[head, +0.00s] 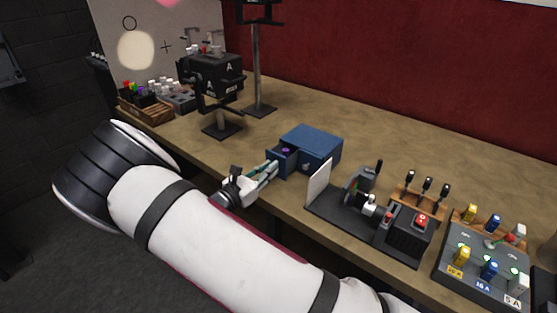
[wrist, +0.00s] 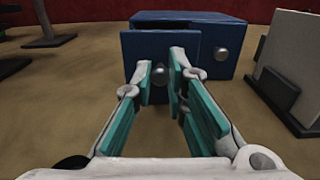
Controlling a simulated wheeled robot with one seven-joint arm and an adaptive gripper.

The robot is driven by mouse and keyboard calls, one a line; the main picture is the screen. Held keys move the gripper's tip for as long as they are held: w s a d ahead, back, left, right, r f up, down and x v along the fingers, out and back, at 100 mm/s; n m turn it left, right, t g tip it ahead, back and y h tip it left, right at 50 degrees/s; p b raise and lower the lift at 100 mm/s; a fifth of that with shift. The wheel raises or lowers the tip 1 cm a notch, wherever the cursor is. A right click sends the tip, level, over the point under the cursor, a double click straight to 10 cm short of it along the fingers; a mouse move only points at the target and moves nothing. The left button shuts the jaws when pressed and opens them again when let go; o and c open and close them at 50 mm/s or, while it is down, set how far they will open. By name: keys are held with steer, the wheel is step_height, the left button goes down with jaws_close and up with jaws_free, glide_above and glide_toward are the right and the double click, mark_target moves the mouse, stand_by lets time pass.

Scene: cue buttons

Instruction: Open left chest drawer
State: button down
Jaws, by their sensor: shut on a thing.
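A small blue chest (head: 318,143) stands on the workbench in the head view, with two drawers side by side. The chest also shows in the wrist view (wrist: 225,40). Its left drawer (head: 289,156) is pulled part way out, and a small purple thing (head: 286,150) shows inside. The left drawer's front (wrist: 137,45) stands forward of the right one in the wrist view. My gripper (head: 274,168) is at the left drawer's front, its teal-padded fingers (wrist: 169,72) closed around the round grey knob (wrist: 160,71). The right drawer with its knob (wrist: 221,54) is shut.
A white upright panel (head: 319,184) and a dark device with a red button (head: 421,221) stand right of the chest. Black stands (head: 221,130) are behind left. Bare bench lies between the stands and the chest.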

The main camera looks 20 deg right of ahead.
steer(key=shift+v, duration=1.25)
steer(key=c, duration=1.6)
jaws_free()
steer(key=shift+a, duration=0.1)
steer(key=v, duration=1.2)
steer(key=shift+r, duration=0.1)
